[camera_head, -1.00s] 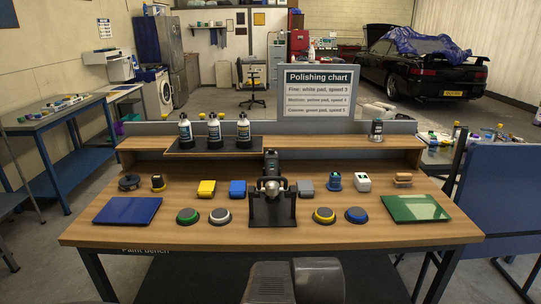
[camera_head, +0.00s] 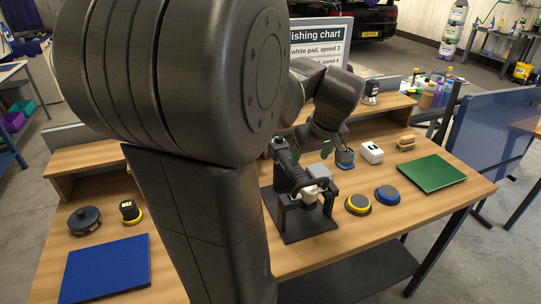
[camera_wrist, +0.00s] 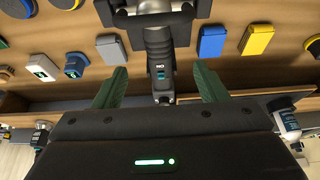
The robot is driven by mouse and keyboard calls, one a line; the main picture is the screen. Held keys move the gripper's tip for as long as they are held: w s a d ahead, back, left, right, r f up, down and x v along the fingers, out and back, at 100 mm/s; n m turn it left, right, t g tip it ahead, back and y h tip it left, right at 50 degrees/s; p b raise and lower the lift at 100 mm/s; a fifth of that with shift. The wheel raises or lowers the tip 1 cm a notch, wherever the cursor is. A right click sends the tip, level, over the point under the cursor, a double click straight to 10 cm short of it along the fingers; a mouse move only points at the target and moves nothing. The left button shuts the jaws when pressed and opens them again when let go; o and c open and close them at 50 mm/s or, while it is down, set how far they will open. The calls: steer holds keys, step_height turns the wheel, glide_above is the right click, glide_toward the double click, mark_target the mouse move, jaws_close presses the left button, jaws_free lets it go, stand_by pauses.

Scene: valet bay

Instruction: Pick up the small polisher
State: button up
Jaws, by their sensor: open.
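The polisher, with a dark body (camera_head: 293,174) and pale metal head, lies in a black stand (camera_head: 288,226) in the middle of the bench. In the wrist view its dark handle (camera_wrist: 159,50), with a small lit display, points toward me. My gripper (camera_wrist: 160,88) is open, with one green finger on each side of the handle's end. A gap shows between each finger and the handle.
A yellow pad (camera_head: 358,204) and a blue pad (camera_head: 387,195) lie right of the stand, before a green mat (camera_head: 431,173). A grey block (camera_wrist: 111,49) and a blue block (camera_wrist: 212,41) flank the polisher. The chart (camera_head: 320,45) stands behind. My arm hides the bench's left middle.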

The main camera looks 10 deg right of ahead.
mark_target(301, 173)
steer(key=x, duration=0.8)
steer(key=shift+w+d+f, duration=0.1)
steer(key=shift+d, duration=0.05)
steer(key=shift+w+p+x, duration=0.2)
steer(key=shift+p+x, duration=0.2)
steer(key=shift+x, duration=0.95)
steer(key=shift+w+p+x, duration=0.2)
steer(key=shift+p+x, duration=0.2)
steer(key=shift+x, duration=0.95)
steer(key=shift+r, duration=0.2)
steer(key=shift+c, duration=0.3)
steer(key=c, duration=1.3)
step_height(301, 173, up, 10)
steer(key=shift+r+b, duration=0.1)
steer(key=shift+b, duration=0.3)
steer(key=o, duration=0.8)
steer(key=shift+c, duration=0.2)
jaws_close()
